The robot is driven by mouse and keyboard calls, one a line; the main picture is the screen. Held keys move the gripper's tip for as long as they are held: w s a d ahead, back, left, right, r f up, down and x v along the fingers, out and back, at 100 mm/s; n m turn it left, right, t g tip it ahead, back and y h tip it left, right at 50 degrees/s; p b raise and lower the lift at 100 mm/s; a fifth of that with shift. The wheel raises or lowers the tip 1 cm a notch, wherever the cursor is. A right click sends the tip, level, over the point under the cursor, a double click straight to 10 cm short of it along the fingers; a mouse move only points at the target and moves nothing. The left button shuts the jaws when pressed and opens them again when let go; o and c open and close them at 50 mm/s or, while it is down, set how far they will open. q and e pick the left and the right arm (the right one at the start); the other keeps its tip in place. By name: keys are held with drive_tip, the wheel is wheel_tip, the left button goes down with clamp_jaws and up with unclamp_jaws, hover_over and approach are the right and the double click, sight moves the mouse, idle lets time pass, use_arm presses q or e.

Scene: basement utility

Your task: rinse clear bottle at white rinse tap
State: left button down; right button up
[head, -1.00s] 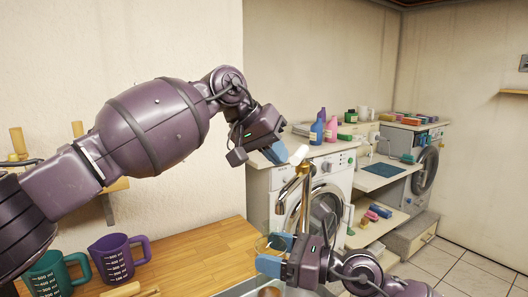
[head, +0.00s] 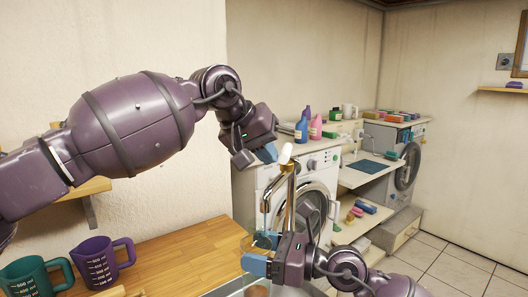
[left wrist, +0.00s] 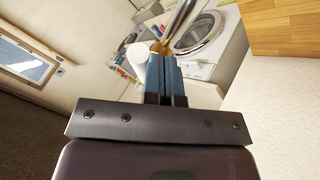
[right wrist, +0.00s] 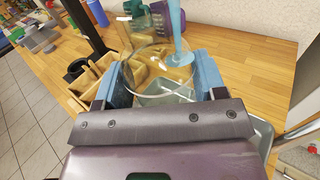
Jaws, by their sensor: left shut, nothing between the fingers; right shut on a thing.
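The rinse tap (head: 291,200) is a brass-coloured spout with a white lever (head: 286,153) on top. My left gripper (head: 270,153) is shut and empty, close beside the lever; the left wrist view shows its closed fingers (left wrist: 165,72) next to the white lever (left wrist: 137,57). My right gripper (head: 262,252) is shut on the clear bottle (right wrist: 155,80) below the spout. In the right wrist view a blue water stream (right wrist: 176,30) comes down at the bottle's far side. The bottle's lower part is hidden by the gripper.
A metal basin (head: 235,286) lies below my right gripper. The wooden counter (head: 190,255) has a purple jug (head: 97,262) and a teal jug (head: 30,278) at left. A washing machine (head: 310,200) stands behind the tap. The counter's middle is clear.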

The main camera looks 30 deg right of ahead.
idle(0.4)
use_arm(q)
drive_tip(key=w+a+r, duration=0.2)
drive_tip(key=a+r, duration=0.5)
drive_tip(key=a, duration=0.2)
drive_tip(key=shift+a, duration=0.25)
drive_tip(key=shift+f, duration=0.15)
idle(0.9)
drive_tip(key=shift+w+f, duration=0.1)
drive_tip(key=shift+f, duration=0.1)
drive_tip(key=c, duration=1.8)
unclamp_jaws()
